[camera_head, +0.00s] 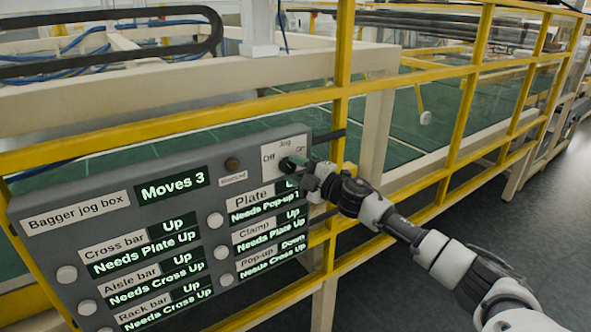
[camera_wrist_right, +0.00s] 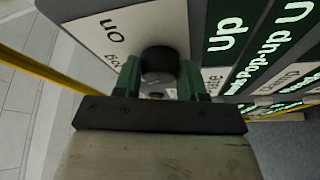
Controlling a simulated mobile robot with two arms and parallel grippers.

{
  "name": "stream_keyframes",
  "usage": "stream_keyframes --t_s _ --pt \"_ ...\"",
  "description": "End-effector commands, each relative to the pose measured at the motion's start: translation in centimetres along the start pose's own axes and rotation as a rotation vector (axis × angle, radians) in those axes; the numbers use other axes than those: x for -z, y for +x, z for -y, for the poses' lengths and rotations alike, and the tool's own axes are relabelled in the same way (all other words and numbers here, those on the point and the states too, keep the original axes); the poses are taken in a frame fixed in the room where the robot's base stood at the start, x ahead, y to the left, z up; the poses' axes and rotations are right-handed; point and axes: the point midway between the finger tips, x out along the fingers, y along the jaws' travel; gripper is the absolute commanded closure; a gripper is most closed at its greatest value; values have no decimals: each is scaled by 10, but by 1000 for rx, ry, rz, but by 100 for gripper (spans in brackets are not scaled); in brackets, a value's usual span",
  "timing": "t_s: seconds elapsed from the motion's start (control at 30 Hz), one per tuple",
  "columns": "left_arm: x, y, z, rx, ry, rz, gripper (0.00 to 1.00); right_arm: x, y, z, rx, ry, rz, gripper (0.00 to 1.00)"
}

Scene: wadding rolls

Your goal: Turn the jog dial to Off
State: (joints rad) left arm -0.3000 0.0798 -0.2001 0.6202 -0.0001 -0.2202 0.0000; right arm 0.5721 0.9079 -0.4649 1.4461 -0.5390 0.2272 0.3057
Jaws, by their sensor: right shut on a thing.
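The grey bagger jog box (camera_head: 120,222) has the jog dial in its upper right corner, under a pale Jog label (camera_head: 284,145) marked Off on the left and On on the right. The dial is a dark round knob (camera_wrist_right: 159,62) in the right wrist view. My right gripper (camera_head: 297,168) is at the dial, and its two green fingers (camera_wrist_right: 158,80) are shut on the knob from both sides. In the head view the gripper mostly hides the dial. I cannot tell where its pointer is. My left gripper is not in view.
The box's screens read Moves 3 (camera_head: 173,188) and states such as Up and Down. Several white round buttons (camera_head: 216,220) sit below the dial. A yellow railing (camera_head: 343,110) runs behind the box. Dark floor (camera_head: 400,290) is open at the lower right.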

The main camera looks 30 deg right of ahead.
Motion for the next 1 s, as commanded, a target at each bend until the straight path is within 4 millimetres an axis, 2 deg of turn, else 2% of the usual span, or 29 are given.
stream_keyframes --t_s 0.1,0.13,0.3,0.57,0.67,1.0 --pt "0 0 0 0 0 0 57 0 0 1 2 -2 -1 82" --pt "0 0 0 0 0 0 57 0 0 1 2 -2 -1 57" --pt "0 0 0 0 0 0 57 0 0 1 1 -1 -1 33" --pt "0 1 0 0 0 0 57 0 -1 1 0 0 0 33" --pt "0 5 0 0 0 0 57 -1 -7 3 1 0 1 33" --pt "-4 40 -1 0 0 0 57 -3 -67 8 6 -1 2 33"
